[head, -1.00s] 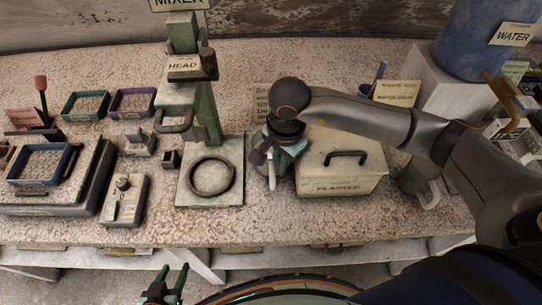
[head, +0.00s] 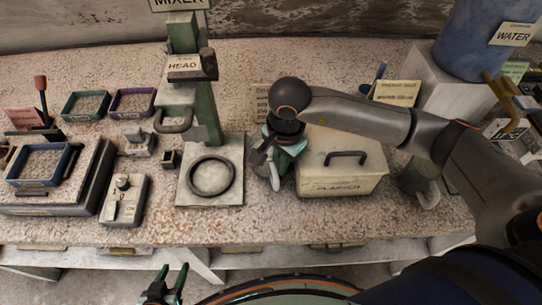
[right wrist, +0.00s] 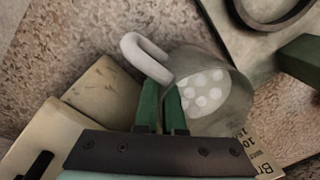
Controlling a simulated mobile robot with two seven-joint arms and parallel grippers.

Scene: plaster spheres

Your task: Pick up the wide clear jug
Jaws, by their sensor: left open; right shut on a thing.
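My right gripper (right wrist: 162,108) has its green fingers shut on the white handle of a clear, greyish jug (right wrist: 232,100). The jug's white handle (right wrist: 143,55) rises between and past the fingers in the right wrist view, and pale spots show inside its body. In the head view my right gripper (head: 273,148) is between the mixer base and the plaster box and hides most of this jug; its white handle (head: 276,180) shows below. My left gripper (head: 165,287) is open and empty in front of the bench.
The lidded plaster box (head: 345,172) stands close right of my right gripper. The mixer (head: 225,190) with a ring on its base stands to the left. Another greyish jug (head: 415,180) with a white handle is right of the box. The bench front is clear.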

